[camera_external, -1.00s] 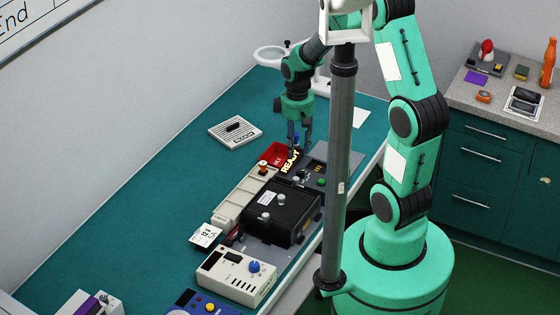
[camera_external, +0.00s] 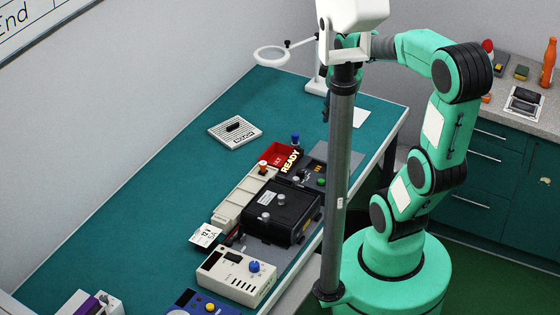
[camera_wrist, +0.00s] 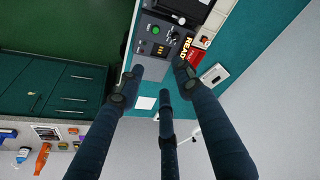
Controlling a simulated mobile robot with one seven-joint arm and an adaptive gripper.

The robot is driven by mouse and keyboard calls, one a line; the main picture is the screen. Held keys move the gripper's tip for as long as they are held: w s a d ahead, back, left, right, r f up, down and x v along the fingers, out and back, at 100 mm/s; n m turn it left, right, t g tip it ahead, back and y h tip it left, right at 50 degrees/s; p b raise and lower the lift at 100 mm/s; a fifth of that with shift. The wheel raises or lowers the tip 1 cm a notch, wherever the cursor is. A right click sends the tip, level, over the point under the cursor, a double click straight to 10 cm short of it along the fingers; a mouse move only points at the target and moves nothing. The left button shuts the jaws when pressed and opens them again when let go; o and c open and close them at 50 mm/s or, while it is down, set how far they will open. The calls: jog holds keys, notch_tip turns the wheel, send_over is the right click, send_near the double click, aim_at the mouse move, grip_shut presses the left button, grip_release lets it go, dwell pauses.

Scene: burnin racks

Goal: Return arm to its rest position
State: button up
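My gripper shows in the wrist view (camera_wrist: 160,78) with its dark fingers spread apart and nothing between them. In the external view the arm is raised and folded back towards its base, with its upper links to the right of the grey pole (camera_external: 342,180). The gripper there is mostly hidden behind the pole and white camera head; only a bit of a dark finger shows left of the pole. It hangs above the far right part of the bench, clear of the devices.
A ring magnifier (camera_external: 271,55) stands at the back. A side counter (camera_external: 497,105) is at right.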

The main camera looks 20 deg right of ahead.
jog(key=s+d+r+m+t+b, duration=0.2)
jog(key=s+d+r+m, duration=0.1)
jog(key=s, duration=0.6)
jog(key=shift+s+d+r+b, duration=0.15)
jog(key=shift+d+r+b, duration=0.15)
jog(key=shift+d+r, duration=0.45)
jog(key=shift+f, duration=0.1)
